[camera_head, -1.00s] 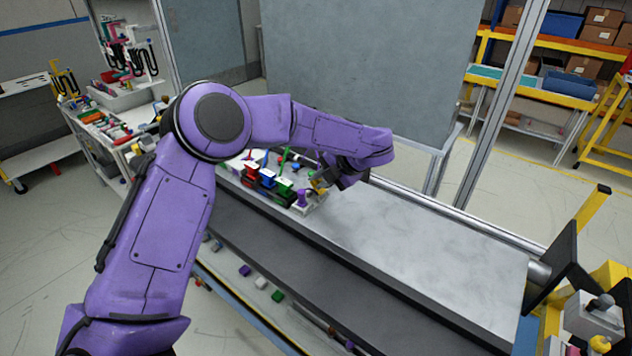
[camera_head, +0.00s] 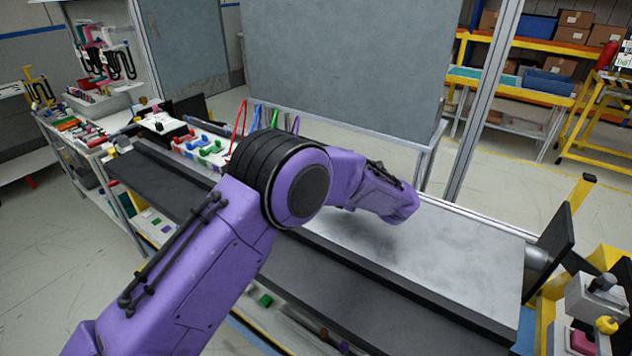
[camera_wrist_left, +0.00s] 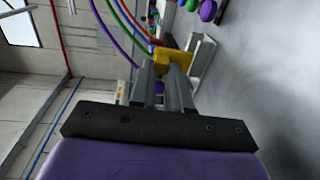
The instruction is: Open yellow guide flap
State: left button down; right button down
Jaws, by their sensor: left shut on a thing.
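The yellow guide flap (camera_wrist_left: 176,57) is a small yellow piece at the upper middle of the left wrist view. My left gripper (camera_wrist_left: 165,68) is shut on it, with the two grey fingers reaching up to the yellow piece. The exact contact is small and partly hidden by the fingers. In the head view, my purple left arm hides the flap, the gripper and most of the dashboard module. Red, blue, green and purple wires (camera_head: 275,118) rise behind the arm's elbow; they also show in the wrist view (camera_wrist_left: 128,32). My right gripper is in neither view.
The grey conveyor (camera_head: 440,250) is bare to the right of my arm. White boards with coloured parts (camera_head: 200,146) stand on its left stretch. A large grey panel (camera_head: 345,60) stands behind. A yellow-and-black fixture (camera_head: 590,300) stands at the right end.

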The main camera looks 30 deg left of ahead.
pick_arm(q)
jog(key=shift+w+r+y, duration=0.15)
jog(key=shift+r+y, duration=0.05)
jog(key=shift+y, duration=0.1)
jog(key=c, duration=1.3)
grip_release()
jog(key=shift+o, duration=1.1)
jog(key=shift+w+f, duration=0.15)
jog(key=shift+f, duration=0.1)
jog(key=shift+d, duration=0.1)
jog(key=d, duration=1)
jog(key=shift+s+d+r, duration=0.2)
jog(key=shift+s+r, duration=0.1)
jog(key=shift+s, duration=0.1)
jog(key=shift+a, duration=0.1)
